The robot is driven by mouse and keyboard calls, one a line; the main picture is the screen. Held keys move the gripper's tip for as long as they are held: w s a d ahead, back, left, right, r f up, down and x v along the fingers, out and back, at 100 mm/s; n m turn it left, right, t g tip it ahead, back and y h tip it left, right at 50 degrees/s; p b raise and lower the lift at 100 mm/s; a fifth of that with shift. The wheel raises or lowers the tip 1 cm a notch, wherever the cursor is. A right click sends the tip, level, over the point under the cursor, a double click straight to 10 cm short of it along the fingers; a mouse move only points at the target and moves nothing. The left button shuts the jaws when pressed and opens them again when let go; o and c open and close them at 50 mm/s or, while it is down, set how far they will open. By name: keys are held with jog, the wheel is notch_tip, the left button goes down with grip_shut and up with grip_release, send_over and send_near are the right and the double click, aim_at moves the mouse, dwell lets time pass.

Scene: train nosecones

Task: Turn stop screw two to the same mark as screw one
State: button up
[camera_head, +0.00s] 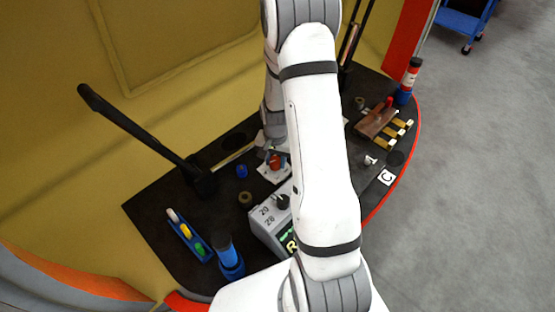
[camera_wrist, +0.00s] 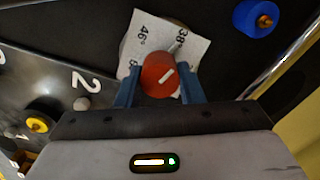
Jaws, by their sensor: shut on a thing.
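A grey pin or mark lies just above the knob. My gripper (camera_wrist: 160,74) is shut on the red knob, one blue finger on each side. A white "2" is printed on the dark panel to the left. In the head view the red knob (camera_head: 276,162) shows beside my arm. I cannot make out screw one; my arm hides the middle of the console.
In the head view, a black lever (camera_head: 140,130), a display box (camera_head: 265,222), a blue tray (camera_head: 188,238), a blue bottle (camera_head: 230,258) and a brown block (camera_head: 374,121) crowd the console.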

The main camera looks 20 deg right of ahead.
aim_at(274, 160)
jog(key=shift+w+a, duration=0.1)
jog(key=o, duration=1)
jog(key=shift+r, duration=0.3)
notch_tip(274, 160, up, 7)
jog(key=shift+r, duration=0.1)
jog(key=shift+r, duration=0.1)
